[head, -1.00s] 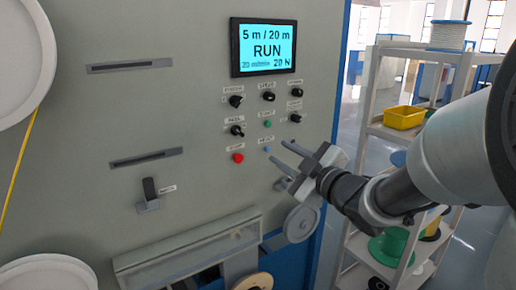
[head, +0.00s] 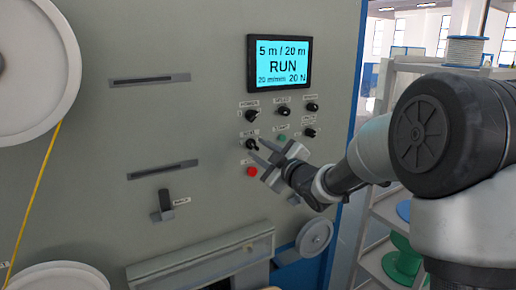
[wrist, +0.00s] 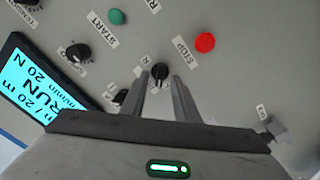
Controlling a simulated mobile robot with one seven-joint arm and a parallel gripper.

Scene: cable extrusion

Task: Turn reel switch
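The reel switch (head: 252,144) is a small black knob on the grey machine panel, in the left column of controls above the red button. In the wrist view the black knob (wrist: 160,71) shows between the fingertips. My gripper (head: 258,148) is open, with its two grey fingers pointing at the knob. In the wrist view the gripper (wrist: 161,82) has one finger on each side of the knob. I cannot tell whether the fingers touch it. Its base is partly hidden in the head view.
A screen (head: 280,62) above the controls reads RUN, 5 m / 20 m. Other black knobs, a green button (wrist: 117,17) and a red stop button (wrist: 204,43) are close by. A lever switch (head: 166,205) is lower left. Shelves (head: 385,215) stand at right.

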